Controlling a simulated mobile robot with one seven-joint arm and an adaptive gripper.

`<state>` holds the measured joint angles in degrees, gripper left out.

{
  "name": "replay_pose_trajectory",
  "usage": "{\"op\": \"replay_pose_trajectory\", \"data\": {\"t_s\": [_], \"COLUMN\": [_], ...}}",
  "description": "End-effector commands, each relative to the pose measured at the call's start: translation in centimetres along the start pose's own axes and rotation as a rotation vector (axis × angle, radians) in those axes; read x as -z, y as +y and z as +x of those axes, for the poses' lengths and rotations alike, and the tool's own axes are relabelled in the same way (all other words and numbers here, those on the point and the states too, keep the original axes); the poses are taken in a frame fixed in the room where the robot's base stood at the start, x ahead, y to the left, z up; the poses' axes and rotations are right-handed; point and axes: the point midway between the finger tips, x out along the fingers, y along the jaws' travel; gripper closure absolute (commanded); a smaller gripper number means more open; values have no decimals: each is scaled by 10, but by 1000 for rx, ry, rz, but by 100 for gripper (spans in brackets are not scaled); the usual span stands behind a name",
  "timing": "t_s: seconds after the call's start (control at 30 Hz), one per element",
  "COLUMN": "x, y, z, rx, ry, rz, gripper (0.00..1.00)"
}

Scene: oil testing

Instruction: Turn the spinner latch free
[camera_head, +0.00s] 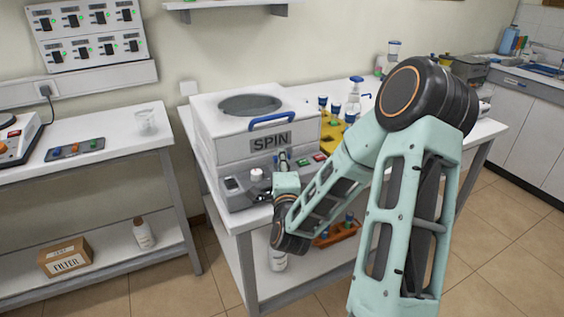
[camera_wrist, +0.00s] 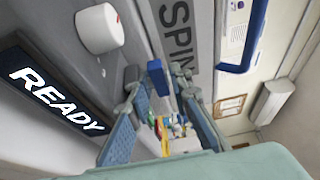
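The spinner (camera_head: 225,147) is a white and grey machine marked SPIN, with a round dark opening on top and a blue handle (camera_head: 271,121) at the lid's front edge. In the wrist view, a small blue latch (camera_wrist: 156,77) sticks out at the machine's front, beside the SPIN label. My gripper (camera_wrist: 157,82) is at the front panel, with one finger on either side of the latch. The fingers stand apart; whether either touches the latch is unclear. In the head view my gripper (camera_head: 284,158) hides the latch.
A white knob (camera_wrist: 99,28) and a lit READY display (camera_wrist: 52,92) are close to the left of my fingers. A yellow rack (camera_head: 332,135) with blue-capped containers stands right of the spinner. A side table (camera_head: 100,155) stands left, across a gap.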

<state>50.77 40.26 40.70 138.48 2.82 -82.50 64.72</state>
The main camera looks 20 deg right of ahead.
Motion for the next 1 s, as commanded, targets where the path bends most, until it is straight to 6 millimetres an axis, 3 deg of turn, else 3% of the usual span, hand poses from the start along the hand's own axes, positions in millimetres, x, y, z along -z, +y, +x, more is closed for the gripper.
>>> {"op": "replay_pose_trajectory", "data": {"t_s": [0.1,0.3,0.67,1.0], "x": [0,0,1,6], "y": [0,0,0,0], "z": [0,0,0,0], "rx": [0,0,1,0], "ry": [0,0,-20,-171], "rz": [0,0,-1,-4], "gripper": [81,100,100,100]}}
